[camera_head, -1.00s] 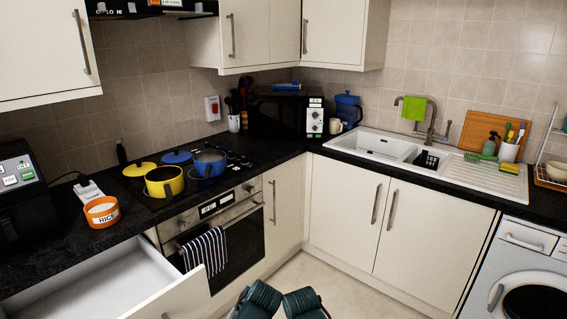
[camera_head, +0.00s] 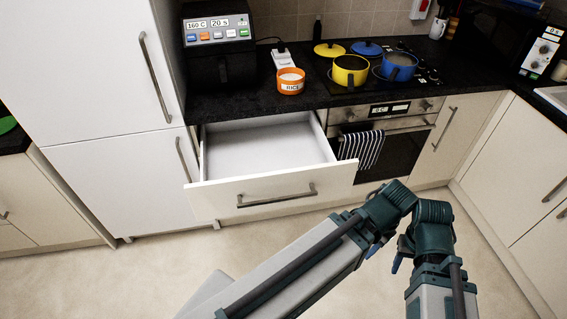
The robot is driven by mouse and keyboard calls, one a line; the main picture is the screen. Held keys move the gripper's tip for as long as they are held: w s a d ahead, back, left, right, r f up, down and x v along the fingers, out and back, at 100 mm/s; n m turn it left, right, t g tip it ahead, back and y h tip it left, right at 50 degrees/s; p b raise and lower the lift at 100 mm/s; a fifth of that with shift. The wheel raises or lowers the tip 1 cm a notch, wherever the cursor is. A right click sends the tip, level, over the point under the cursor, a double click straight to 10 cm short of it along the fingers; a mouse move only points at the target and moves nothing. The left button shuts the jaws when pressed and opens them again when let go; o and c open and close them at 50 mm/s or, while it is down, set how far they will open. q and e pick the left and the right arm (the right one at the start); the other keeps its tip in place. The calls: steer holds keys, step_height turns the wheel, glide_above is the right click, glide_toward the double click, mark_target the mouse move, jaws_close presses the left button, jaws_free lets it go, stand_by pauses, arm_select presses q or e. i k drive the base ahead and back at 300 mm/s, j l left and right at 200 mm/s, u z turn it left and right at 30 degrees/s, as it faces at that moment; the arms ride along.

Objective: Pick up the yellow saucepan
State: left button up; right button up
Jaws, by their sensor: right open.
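The yellow saucepan (camera_head: 350,70) stands upright on the black hob, left of a blue saucepan (camera_head: 399,66). Its yellow lid (camera_head: 328,49) lies behind it to the left. My right gripper (camera_head: 402,250) is low in front of the oven, partly hidden by my arm links. It is open and well apart from the saucepan. My left arm comes in from the lower left, and its gripper jaws do not show.
An open white drawer (camera_head: 250,192) juts out left of the oven (camera_head: 392,150). A blue lid (camera_head: 367,47) lies behind the pans. The floor at lower left is clear.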

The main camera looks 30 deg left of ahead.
mark_target(351, 71)
steer(key=u, duration=1.35)
steer(key=i+l+z, duration=0.3)
steer(key=l, duration=0.25)
steer(key=i+l+z, duration=0.3)
steer(key=i+l, duration=0.2)
